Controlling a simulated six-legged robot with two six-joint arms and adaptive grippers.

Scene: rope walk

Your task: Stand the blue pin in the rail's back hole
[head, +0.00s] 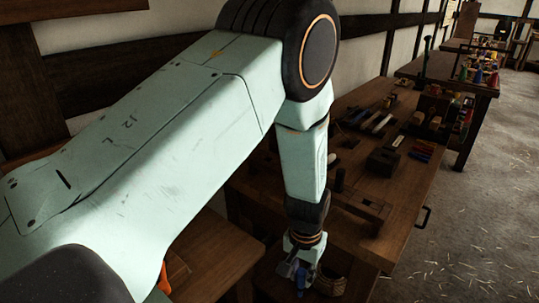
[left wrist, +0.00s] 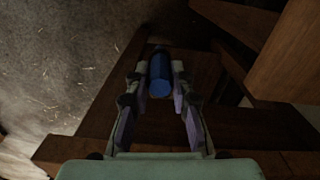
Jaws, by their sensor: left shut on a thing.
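My left gripper (head: 301,270) hangs down at the lower middle of the head view, near the front end of the long workbench. It is shut on the blue pin (left wrist: 160,75), which shows between the two fingertips (left wrist: 160,80) in the left wrist view. In the head view only a small dark blue part of the pin (head: 300,281) shows at the fingers. A wooden piece with a slot (head: 357,205) lies on the bench behind the gripper; I cannot tell whether it is the rail. My right gripper is not in view.
The workbench (head: 405,215) carries several dark blocks and tools farther back. A lower wooden surface (head: 212,255) is at the left. Open floor (head: 480,200) lies to the right.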

